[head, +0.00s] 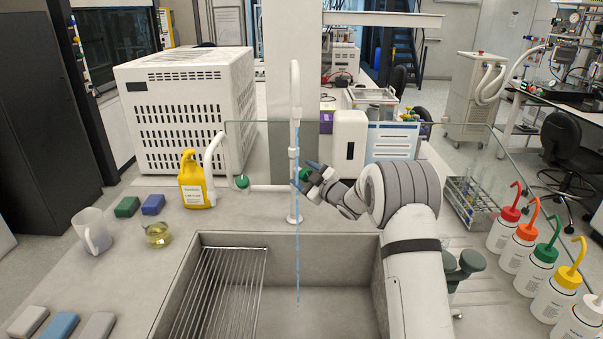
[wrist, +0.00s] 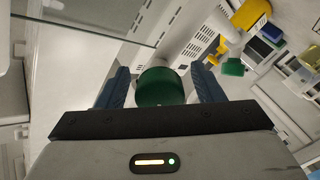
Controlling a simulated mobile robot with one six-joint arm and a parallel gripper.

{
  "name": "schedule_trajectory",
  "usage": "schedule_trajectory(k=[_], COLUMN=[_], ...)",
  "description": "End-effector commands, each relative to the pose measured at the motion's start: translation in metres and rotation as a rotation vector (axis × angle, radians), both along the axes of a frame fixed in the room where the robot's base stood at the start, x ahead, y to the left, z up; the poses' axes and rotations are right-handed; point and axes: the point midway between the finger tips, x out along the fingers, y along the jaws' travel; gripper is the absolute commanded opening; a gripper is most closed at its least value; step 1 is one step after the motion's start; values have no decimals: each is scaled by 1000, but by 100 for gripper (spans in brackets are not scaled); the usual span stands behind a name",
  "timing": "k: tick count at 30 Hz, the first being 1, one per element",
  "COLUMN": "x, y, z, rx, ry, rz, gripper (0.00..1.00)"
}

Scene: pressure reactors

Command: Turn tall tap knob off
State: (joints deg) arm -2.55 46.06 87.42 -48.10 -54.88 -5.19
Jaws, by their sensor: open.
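The tall tap (head: 294,110) is a white upright pipe behind the sink, and a thin blue stream of water (head: 298,260) falls from it into the basin. Its green knob (head: 305,173) is partly hidden by my gripper (head: 303,177). In the wrist view the knob (wrist: 160,87) sits between the two blue fingers of my gripper (wrist: 160,75). The fingers are open on either side of it, with a visible gap at least on the right. Whether the left finger touches the knob is hard to tell.
A shorter white tap (head: 212,155) with another green knob (head: 241,181) stands to the left. A yellow bottle (head: 192,182), a beaker (head: 92,230) and a small flask (head: 158,235) are on the left counter. Several wash bottles (head: 541,260) line the right. A glass screen (head: 480,165) stands behind.

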Motion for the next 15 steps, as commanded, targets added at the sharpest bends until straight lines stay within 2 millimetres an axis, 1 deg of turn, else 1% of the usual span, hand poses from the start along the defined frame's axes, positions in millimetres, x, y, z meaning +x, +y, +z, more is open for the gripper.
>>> schedule_trajectory(k=[8,15], x=[2,2], y=[1,0], z=[0,0], rx=[0,0], ry=[0,0], rz=[-1,-1], gripper=[61,42])
